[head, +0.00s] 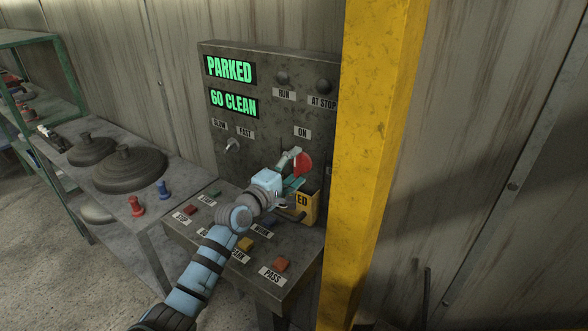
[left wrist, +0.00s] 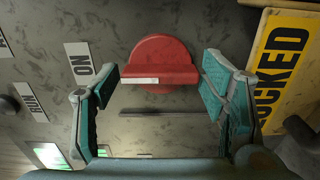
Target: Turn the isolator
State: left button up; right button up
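The isolator is a red round knob (head: 305,163) with a raised bar, on the upright grey panel below the ON label. In the left wrist view the red knob (left wrist: 164,52) has a white mark at one end of its bar. My left gripper (head: 292,170) is right in front of the knob. My right gripper is not in view.
A yellow LOCKED plate (head: 310,206) sits close beside the gripper. A yellow post (head: 380,130) stands right of the panel. A sloped button desk (head: 290,285) lies below my arm. Dark round dishes (head: 130,170) rest on the bench at left.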

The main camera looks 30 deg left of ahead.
pick_arm(q)
jog(key=c, duration=0.7)
jog(key=shift+m, duration=0.4)
jog(key=m+b, duration=0.2)
jog(key=m, duration=0.3)
jog(key=shift+f, duration=0.15)
jog(key=m+b, duration=0.2)
jog(key=m, duration=0.4)
jog(key=shift+m+b, duration=0.3)
jog(key=shift+b, duration=0.1)
jog(key=m+b, duration=0.2)
jog(key=m, duration=0.3)
jog(key=shift+m, duration=0.3)
jog(key=o, duration=0.9)
jog(key=shift+c, duration=0.2)
